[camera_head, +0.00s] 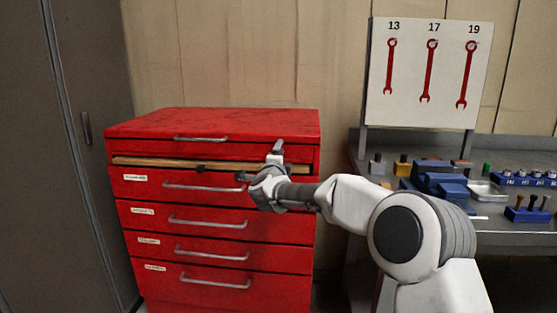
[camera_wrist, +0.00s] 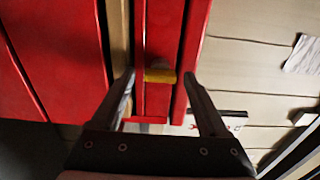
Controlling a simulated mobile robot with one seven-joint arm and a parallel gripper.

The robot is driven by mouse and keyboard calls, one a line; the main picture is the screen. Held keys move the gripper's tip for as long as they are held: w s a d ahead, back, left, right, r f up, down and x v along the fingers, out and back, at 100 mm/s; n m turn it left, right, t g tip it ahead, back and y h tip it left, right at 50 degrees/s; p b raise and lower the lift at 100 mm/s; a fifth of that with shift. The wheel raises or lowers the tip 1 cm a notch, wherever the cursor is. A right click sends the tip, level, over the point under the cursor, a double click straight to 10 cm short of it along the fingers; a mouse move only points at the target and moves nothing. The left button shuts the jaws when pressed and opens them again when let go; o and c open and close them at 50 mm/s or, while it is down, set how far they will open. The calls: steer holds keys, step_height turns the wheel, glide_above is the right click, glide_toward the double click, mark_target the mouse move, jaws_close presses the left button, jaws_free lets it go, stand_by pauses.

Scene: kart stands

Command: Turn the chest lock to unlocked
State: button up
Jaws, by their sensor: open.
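In the wrist view, my gripper (camera_wrist: 158,80) is open with a finger on each side of a narrow red panel. A small yellow piece (camera_wrist: 160,76), which looks like the chest lock, lies crosswise between the fingertips. I cannot tell whether the fingers touch it or which setting it is at. The lock is hidden behind my gripper in the head view.
A tan strip (camera_head: 158,162) runs below the top drawer, with a small black piece (camera_head: 201,169) on it. Drawer handles (camera_head: 205,187) stick out below. A grey workbench (camera_head: 490,222) with tools is at the right, under a wrench board (camera_head: 411,75). A grey cabinet (camera_head: 70,150) is at the left.

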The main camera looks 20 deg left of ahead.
steer(key=shift+s, duration=0.15)
steer(key=p+v, duration=0.2)
steer(key=v, duration=1.5)
